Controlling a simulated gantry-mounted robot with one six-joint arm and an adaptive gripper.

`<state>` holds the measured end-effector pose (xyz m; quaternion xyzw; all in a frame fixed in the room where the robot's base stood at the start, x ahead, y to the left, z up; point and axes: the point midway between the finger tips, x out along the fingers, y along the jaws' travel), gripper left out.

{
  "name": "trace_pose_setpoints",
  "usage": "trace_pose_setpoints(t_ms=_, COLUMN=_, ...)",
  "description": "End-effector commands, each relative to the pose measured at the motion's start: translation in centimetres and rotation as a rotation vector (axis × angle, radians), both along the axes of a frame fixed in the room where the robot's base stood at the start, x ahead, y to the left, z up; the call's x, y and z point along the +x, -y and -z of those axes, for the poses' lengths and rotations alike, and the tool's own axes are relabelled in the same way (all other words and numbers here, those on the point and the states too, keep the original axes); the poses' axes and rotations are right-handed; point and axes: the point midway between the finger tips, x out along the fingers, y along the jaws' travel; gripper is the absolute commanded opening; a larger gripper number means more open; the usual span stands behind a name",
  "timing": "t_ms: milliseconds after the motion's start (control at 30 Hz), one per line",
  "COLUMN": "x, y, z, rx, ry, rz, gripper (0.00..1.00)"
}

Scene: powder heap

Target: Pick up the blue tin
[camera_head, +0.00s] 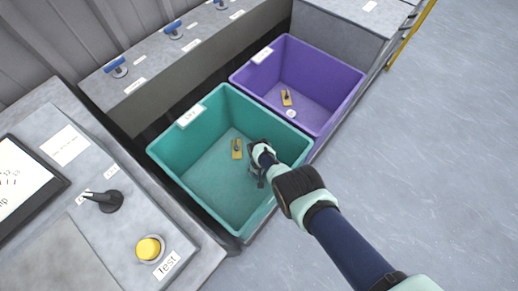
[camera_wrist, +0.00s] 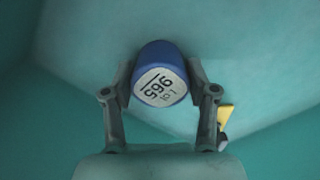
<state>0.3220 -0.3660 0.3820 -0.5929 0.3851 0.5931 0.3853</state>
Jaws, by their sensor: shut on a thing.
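The blue tin (camera_wrist: 162,62) shows in the wrist view, with a pale label on its near end reading 965 or similar. My gripper (camera_wrist: 160,80) has a finger on each side of the tin and is shut on it. In the head view my gripper (camera_head: 258,178) reaches down inside the teal bin (camera_head: 185,180), near its right wall. The tin is hidden behind my arm in that view. Whether the tin touches the bin floor cannot be told.
A yellow piece with a dark part (camera_head: 237,149) lies on the teal bin's floor, left of my gripper. A purple bin (camera_head: 340,95) adjoins behind, holding another yellow piece (camera_head: 287,98) and a small white round item (camera_head: 291,113). A console with a yellow button (camera_head: 149,248) stands at left.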

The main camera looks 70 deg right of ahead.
Motion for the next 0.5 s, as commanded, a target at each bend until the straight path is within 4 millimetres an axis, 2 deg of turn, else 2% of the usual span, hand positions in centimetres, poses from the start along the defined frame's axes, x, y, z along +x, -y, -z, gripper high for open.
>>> trace_pose_setpoints(t_ms=167, x=0.0, y=0.1, z=-3.0, rx=-0.002, ry=0.001, rz=0.0, gripper=0.17)
trace_pose_setpoints(t_ms=267, x=0.0, y=0.0, z=-5.5, rx=-0.001, ry=0.0, rz=0.0, gripper=0.17)
trace_pose_setpoints(t_ms=500, x=0.0, y=0.0, z=-13.3, rx=-0.002, ry=0.001, rz=0.0, gripper=0.17)
